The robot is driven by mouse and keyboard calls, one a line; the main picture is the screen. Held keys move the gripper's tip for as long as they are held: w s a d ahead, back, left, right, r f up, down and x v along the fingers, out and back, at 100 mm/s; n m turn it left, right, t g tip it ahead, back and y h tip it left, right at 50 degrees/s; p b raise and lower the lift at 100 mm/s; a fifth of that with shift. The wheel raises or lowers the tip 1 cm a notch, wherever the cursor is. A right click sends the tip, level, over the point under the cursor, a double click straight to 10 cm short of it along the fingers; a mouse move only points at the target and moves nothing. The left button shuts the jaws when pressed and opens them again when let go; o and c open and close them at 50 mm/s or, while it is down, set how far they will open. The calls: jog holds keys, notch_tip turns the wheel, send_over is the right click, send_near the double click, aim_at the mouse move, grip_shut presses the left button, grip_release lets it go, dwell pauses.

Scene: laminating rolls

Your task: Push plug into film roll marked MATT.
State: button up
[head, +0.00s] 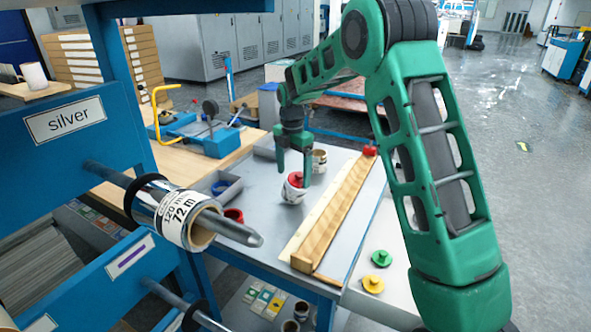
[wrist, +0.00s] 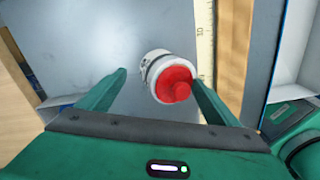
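A short white film roll (head: 291,193) stands on the grey bench top with a red plug (head: 296,180) at its upper end. The wrist view shows the white roll (wrist: 153,62) and the knobbed red plug (wrist: 175,86) close up. I cannot tell how deep the plug sits. No MATT marking is readable. My gripper (head: 294,165) is over this roll, pointing down. In the wrist view, its green fingers (wrist: 158,80) are apart, with the plug between them, nearer the right finger. There is a clear gap to the left finger; contact on the right cannot be told.
A wooden rail (head: 335,215) with a measuring strip lies right of the roll. Another roll (head: 319,160) stands behind. Yellow (head: 373,284) and green (head: 381,258) plugs lie at right. A silver roll (head: 172,212) hangs on a rack peg.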

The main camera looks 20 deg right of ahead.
jog(key=shift+s+a+f, duration=0.1)
jog(key=shift+a+f, duration=0.25)
jog(key=shift+f, duration=0.35)
jog(key=shift+r, duration=0.4)
jog(key=w+r, duration=0.2)
jog(key=r, duration=0.1)
jog(key=shift+w, duration=0.15)
notch_tip(320, 180, up, 7)
jog(key=s, duration=0.2)
jog(key=s+d+r+m, duration=0.4)
jog(key=s+d+m, duration=0.5)
jog(key=s+d, duration=0.15)
jog(key=s+d+f+m, duration=0.2)
jog(key=s+m, duration=0.5)
jog(key=s, duration=0.4)
jog(key=s+d+f+m, duration=0.2)
jog(key=s+m, duration=0.5)
jog(key=s, duration=0.4)
jog(key=s+d+f+m, duration=0.3)
jog(key=s+m, duration=0.3)
jog(key=s, duration=0.5)
jog(key=shift+s+d+m, duration=0.25)
jog(key=shift+m, duration=0.15)
